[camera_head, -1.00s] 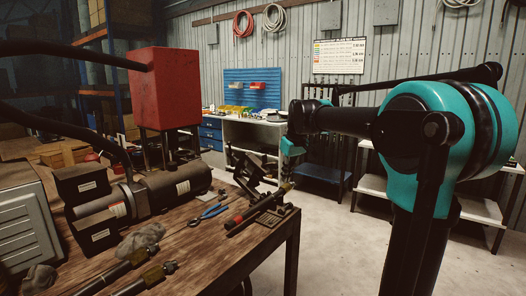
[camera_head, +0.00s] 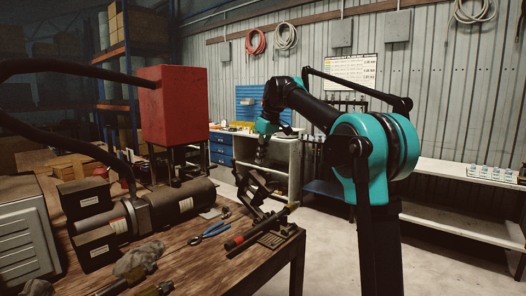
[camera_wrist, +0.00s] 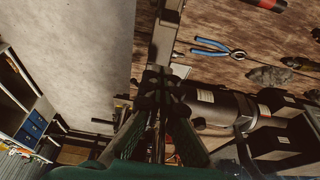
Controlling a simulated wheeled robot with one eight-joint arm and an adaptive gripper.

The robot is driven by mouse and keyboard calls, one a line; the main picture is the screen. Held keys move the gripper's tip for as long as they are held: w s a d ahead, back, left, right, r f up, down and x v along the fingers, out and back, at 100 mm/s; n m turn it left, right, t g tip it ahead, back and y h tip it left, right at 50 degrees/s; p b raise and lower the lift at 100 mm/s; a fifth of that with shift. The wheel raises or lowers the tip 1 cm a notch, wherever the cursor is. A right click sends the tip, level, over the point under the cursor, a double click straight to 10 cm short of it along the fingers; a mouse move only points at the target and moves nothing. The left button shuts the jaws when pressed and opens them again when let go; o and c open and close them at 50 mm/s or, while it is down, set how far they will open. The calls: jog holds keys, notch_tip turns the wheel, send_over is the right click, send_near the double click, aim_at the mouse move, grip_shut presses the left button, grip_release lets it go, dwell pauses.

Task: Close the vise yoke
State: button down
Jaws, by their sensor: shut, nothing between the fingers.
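The vise (camera_head: 257,190) stands on the right corner of the wooden workbench. Its dark yoke frame is tilted up at an angle above its base plate (camera_head: 272,239). A dark bar with a red end (camera_head: 236,242) lies along the base. My gripper (camera_head: 261,160) points down just above the upper part of the yoke, fingers shut and empty. In the wrist view my shut fingertips (camera_wrist: 160,80) overlap dark vise parts (camera_wrist: 163,42), so I cannot tell whether they touch.
Blue-handled pliers (camera_head: 210,232) lie left of the vise. A dark cylindrical machine (camera_head: 180,203) and a red box (camera_head: 172,105) stand behind them on the left. The floor (camera_head: 345,255) right of the bench is clear. A white side bench (camera_head: 450,225) stands at the right.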

aim_at(260, 179)
jog(key=x, duration=0.4)
jog(key=shift+f, duration=0.45)
jog(key=shift+s+d+r, duration=0.15)
jog(key=shift+s+d, duration=0.65)
jog(key=shift+d, duration=0.25)
jog(key=shift+s+d, duration=0.4)
jog(key=shift+d, duration=0.05)
jog(key=shift+s+d+y, duration=0.3)
jog(key=shift+s+d, duration=0.05)
jog(key=shift+d, duration=0.1)
jog(key=s+d+f+t+y, duration=0.6)
jog(key=s+d+f+y, duration=0.2)
jog(key=s+d+f, duration=0.2)
jog(key=shift+d+f+t, duration=0.4)
jog(key=shift+d+f, duration=0.55)
jog(key=shift+d, duration=0.5)
jog(key=shift+s+d+f, duration=0.1)
jog(key=shift+f, duration=0.15)
